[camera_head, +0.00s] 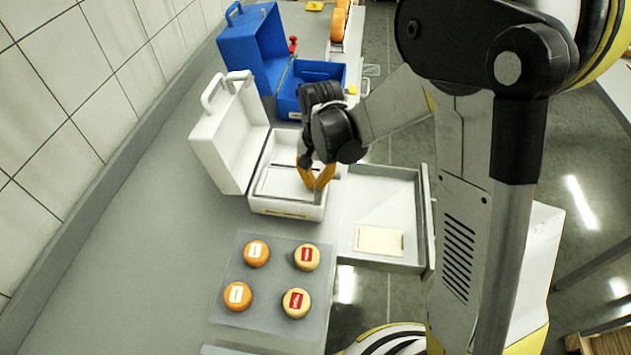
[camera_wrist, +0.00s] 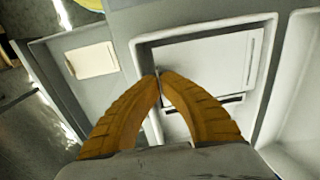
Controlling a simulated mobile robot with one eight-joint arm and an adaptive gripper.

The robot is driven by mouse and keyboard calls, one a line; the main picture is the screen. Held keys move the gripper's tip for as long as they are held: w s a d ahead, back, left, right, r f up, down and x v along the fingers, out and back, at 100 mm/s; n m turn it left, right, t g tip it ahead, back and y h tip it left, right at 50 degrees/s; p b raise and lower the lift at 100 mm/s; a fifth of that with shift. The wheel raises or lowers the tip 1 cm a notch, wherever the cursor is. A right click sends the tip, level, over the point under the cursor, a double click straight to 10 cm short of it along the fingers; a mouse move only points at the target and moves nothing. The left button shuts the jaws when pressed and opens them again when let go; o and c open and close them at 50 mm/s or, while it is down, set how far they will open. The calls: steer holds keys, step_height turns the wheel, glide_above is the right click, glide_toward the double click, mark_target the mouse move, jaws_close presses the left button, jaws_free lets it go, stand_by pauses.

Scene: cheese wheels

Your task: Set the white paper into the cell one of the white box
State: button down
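The white box (camera_head: 258,203) stands open on the counter with its lid (camera_head: 222,140) tilted back to the left; its wall also shows in the wrist view (camera_wrist: 138,48). A flat white sheet, seemingly the white paper (camera_wrist: 205,58), lies in or just over the box's inside, with dark gaps along its lower edge. It shows in the head view too (camera_head: 280,181). My gripper (camera_head: 318,187) points down at the box's right side. In the wrist view its orange fingertips (camera_wrist: 160,73) come together at the sheet's left edge, seemingly pinching it; the contact is small and hard to see.
A drawer or tray (camera_head: 400,195) right of the box holds a cream rectangle (camera_head: 378,241). An open blue case (camera_head: 318,72) stands behind the box. In front, a grey mat (camera_head: 272,280) bears several small cheese wheels. The counter's left part is clear.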

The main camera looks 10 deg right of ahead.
steer(key=c, duration=1.5)
jaws_free()
steer(key=shift+c, duration=0.2)
step_height(320, 180, up, 12)
steer(key=shift+d, duration=0.25)
steer(key=shift+s, duration=0.15)
